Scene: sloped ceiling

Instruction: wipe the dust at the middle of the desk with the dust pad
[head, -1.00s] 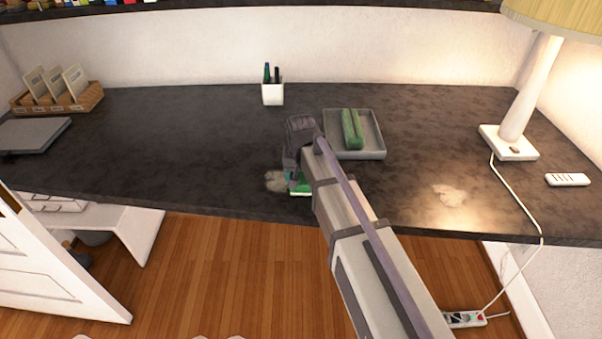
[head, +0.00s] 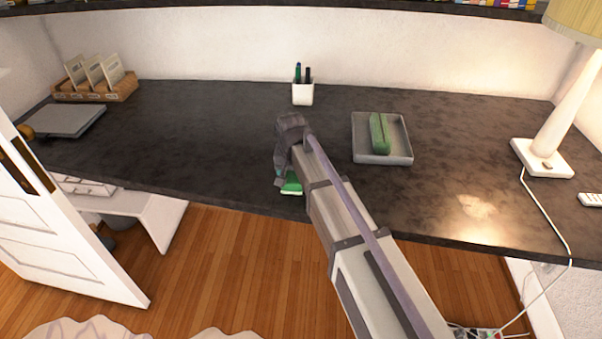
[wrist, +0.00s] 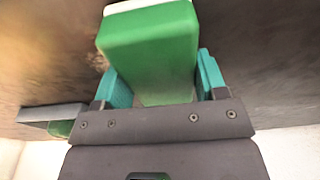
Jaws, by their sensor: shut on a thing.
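My gripper (head: 288,183) is shut on the dust pad (head: 291,187), a green block with a white face. It is low at the desk's (head: 200,140) front edge, near the middle. In the wrist view the pad (wrist: 150,55) sits between the teal fingers (wrist: 162,82). I cannot tell whether its white face touches the desk. A faint tan smudge of dust (wrist: 98,60) shows beside the pad in the wrist view. In the head view that spot is hidden behind my arm.
A grey tray (head: 398,159) with a green block (head: 380,133) stands right of my gripper. A white pen cup (head: 303,94) is at the back, a lamp (head: 543,157) at the right, a laptop (head: 65,121) at the left.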

